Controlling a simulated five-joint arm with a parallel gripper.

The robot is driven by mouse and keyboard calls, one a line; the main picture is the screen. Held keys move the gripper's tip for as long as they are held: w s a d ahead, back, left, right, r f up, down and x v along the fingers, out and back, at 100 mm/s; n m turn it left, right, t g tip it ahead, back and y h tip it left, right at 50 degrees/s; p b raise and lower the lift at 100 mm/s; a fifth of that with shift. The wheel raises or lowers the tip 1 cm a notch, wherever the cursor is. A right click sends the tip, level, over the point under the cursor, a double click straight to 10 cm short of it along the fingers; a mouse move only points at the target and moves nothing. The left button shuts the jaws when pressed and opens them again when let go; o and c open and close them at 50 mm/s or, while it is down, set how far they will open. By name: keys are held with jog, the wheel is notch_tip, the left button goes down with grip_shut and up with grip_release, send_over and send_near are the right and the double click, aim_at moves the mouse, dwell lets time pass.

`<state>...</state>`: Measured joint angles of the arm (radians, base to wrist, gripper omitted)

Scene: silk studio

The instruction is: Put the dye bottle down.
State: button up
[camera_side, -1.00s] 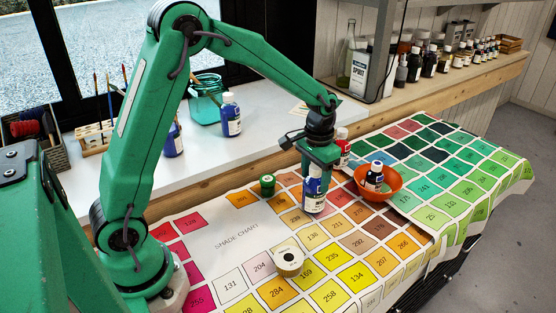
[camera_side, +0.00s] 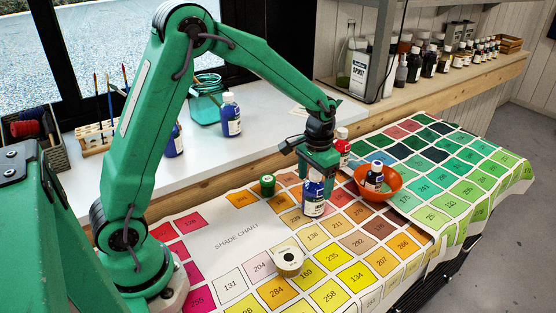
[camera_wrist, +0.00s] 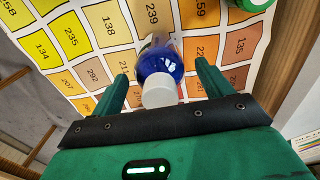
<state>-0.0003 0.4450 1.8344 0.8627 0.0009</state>
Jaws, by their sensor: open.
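A blue dye bottle (camera_side: 314,201) with a white label stands upright on the shade chart cloth (camera_side: 232,232). My gripper (camera_side: 316,178) is above and around its upper part in the side view. In the wrist view the bottle (camera_wrist: 161,66), with its white cap toward the camera, sits between the two green fingers of my gripper (camera_wrist: 165,85). The fingers are open, with a gap on each side of the bottle. The bottle's base is partly hidden in the wrist view.
An orange bowl (camera_side: 390,191) holding a bottle (camera_side: 374,177) is close on the right. A red bottle (camera_side: 342,148) stands behind. More bottles stand on the white counter (camera_side: 205,165).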

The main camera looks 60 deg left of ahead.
jog(key=shift+r, duration=0.15)
notch_tip(320, 180, up, 12)
dwell(0.6)
dwell(0.5)
jog(key=s+r+t, duration=0.2)
jog(key=s, duration=0.8)
jog(key=s+r+t, duration=0.2)
jog(key=s+t, duration=0.1)
jog(key=s, duration=0.8)
jog(key=shift+s+r, duration=0.3)
jog(key=shift+r, duration=0.1)
jog(key=shift+s+f+t, duration=0.3)
jog(key=shift+s, duration=0.2)
